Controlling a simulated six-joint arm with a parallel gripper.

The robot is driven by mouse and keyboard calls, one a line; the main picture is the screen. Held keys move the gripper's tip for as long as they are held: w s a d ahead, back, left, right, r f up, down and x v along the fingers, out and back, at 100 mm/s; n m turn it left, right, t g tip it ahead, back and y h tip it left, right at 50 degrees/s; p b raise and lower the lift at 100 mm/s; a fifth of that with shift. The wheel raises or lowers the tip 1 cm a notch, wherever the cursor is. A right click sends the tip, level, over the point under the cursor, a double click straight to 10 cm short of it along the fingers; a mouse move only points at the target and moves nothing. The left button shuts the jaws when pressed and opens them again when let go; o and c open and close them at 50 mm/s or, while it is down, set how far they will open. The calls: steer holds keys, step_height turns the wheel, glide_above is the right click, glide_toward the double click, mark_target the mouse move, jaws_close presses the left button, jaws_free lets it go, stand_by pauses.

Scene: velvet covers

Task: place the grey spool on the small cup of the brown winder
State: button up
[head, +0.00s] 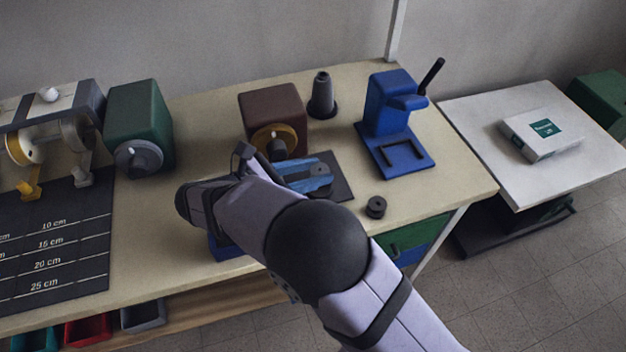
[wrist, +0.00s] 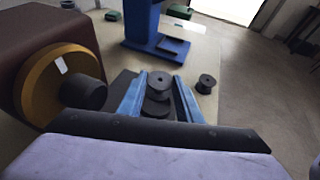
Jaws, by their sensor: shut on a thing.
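The brown winder (head: 273,108) stands near the back of the bench. Its yellow disc carries a small dark cup (head: 277,149) facing forward. In the wrist view the winder (wrist: 35,45) is at the left, and the cup (wrist: 84,93) sticks out toward my gripper. My gripper (head: 318,178) has blue fingers and is just right of and in front of the cup. It is shut on the dark grey spool (wrist: 160,82), held between the fingers (wrist: 160,94). The spool is apart from the cup.
A second dark spool (head: 376,207) lies on the bench to the right. A dark square mat (head: 341,186) is under my gripper. A blue press (head: 388,110), a dark cone (head: 322,96) and a green winder (head: 138,120) stand around. The bench's front right is mostly clear.

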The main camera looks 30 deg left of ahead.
steer(key=shift+f, duration=1.7)
steer(key=shift+f, duration=0.1)
steer(key=o, duration=1)
steer(key=b+v, duration=0.1)
steer(key=v, duration=1.1)
